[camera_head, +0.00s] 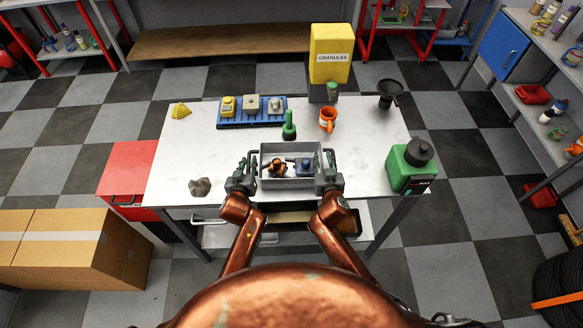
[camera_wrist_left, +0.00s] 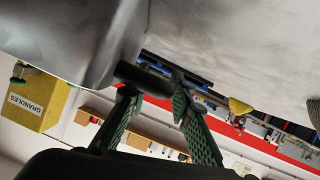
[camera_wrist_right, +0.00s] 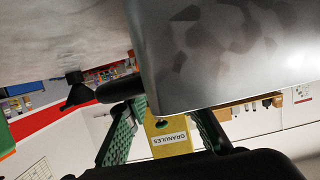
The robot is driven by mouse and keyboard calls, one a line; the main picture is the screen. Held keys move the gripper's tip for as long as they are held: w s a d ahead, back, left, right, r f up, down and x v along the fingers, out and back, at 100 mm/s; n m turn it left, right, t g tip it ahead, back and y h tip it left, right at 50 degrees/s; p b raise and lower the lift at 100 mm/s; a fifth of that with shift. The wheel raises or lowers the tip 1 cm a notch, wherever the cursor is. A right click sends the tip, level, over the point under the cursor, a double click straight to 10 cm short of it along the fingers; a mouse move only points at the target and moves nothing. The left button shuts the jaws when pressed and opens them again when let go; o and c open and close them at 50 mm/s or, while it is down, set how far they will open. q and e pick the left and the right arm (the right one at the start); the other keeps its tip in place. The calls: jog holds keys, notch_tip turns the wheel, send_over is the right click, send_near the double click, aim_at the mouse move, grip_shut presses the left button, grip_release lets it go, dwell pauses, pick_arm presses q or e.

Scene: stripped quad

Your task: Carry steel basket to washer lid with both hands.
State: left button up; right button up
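The grey steel basket (camera_head: 290,183) sits on the pale worktop at the front middle, with a dark handle at each end and an orange and a blue part inside. My left gripper (camera_head: 244,176) is at its left end; in the left wrist view its green fingers (camera_wrist_left: 154,94) stand apart close to the dark handle (camera_wrist_left: 143,76). My right gripper (camera_head: 328,177) is at the right end; its fingers (camera_wrist_right: 164,108) also stand apart, close to the other handle (camera_wrist_right: 120,88). Finger contact is unclear. I cannot identify the washer lid with certainty.
A blue tray (camera_head: 234,123) is back left, a grey rock (camera_head: 200,187) left, a green machine (camera_head: 398,174) right. The yellow granules container (camera_head: 331,55) is at the back.

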pick_arm(q)
jog(key=shift+c, duration=0.5)
pick_arm(e)
jog(key=shift+c, duration=0.4)
pick_arm(q)
grip_shut()
pick_arm(e)
grip_shut()
pick_arm(q)
jog(key=shift+r, duration=0.35)
pick_arm(e)
jog(key=shift+a+r, duration=0.1)
jog(key=shift+r, duration=0.25)
